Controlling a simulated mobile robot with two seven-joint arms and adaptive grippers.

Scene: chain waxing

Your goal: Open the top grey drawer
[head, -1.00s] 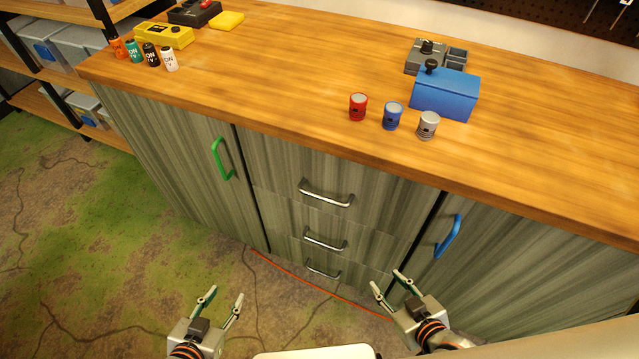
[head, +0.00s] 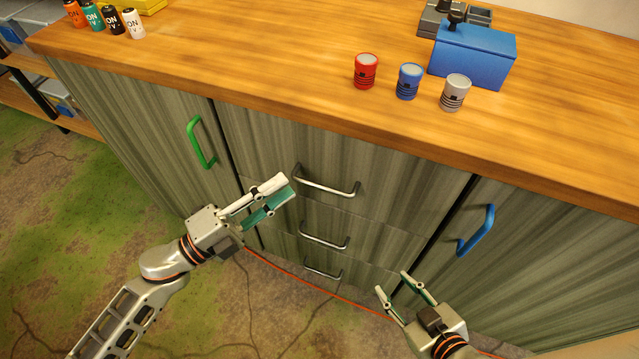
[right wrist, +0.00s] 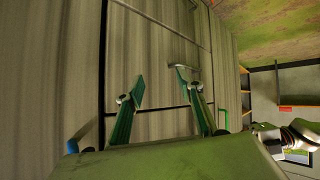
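The top grey drawer (head: 288,156) is closed in the middle of the cabinet, with a curved metal handle (head: 327,187). My left gripper (head: 281,193) is in front of the drawers, its fingertips just left of the top handle's left end. Its fingers are a little apart with nothing seen between them; I cannot tell if they touch the handle. My right gripper (head: 391,282) is open and empty, low in front of the cabinet, right of the lower drawers. In the right wrist view its fingers (right wrist: 160,78) are spread before the grey fronts.
Two lower drawers have metal handles (head: 323,240) (head: 322,270). A green door handle (head: 201,143) is at left and a blue one (head: 476,231) at right. Red, blue and grey cans and a blue box (head: 473,55) stand on the wooden countertop (head: 260,60).

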